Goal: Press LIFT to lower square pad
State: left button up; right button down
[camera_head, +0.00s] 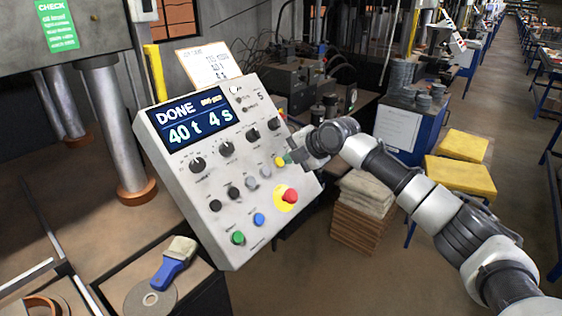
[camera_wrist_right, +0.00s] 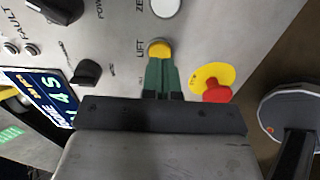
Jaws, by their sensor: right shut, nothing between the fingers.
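The control panel (camera_head: 183,178) is a tilted grey box with knobs, buttons and a screen (camera_head: 195,118) reading "DONE", "40 t 4 s". The yellow LIFT button (camera_head: 280,161) is on its right side; it also shows in the right wrist view (camera_wrist_right: 159,48) beside the printed word LIFT. My right gripper (camera_head: 289,158) is shut and empty, its green fingertips (camera_wrist_right: 161,70) at the lower edge of the LIFT button. I cannot tell whether they touch it or whether it is pressed. The square pad cannot be made out. My left gripper is not in view.
A red emergency button on a yellow disc (camera_head: 290,196) sits close below the LIFT button. Green (camera_head: 238,238) and blue (camera_head: 259,220) buttons are lower on the panel. A blue-handled brush (camera_head: 172,266) and a disc (camera_head: 150,300) lie at the front left. Press columns stand at the left.

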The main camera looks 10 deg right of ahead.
jog(key=shift+b+x, duration=0.5)
jog(key=shift+x, duration=0.85)
dwell(0.6)
jog(key=shift+p+v, duration=0.7)
jog(key=shift+v, duration=0.2)
jog(key=p+v, duration=0.3)
jog(key=v, duration=0.3)
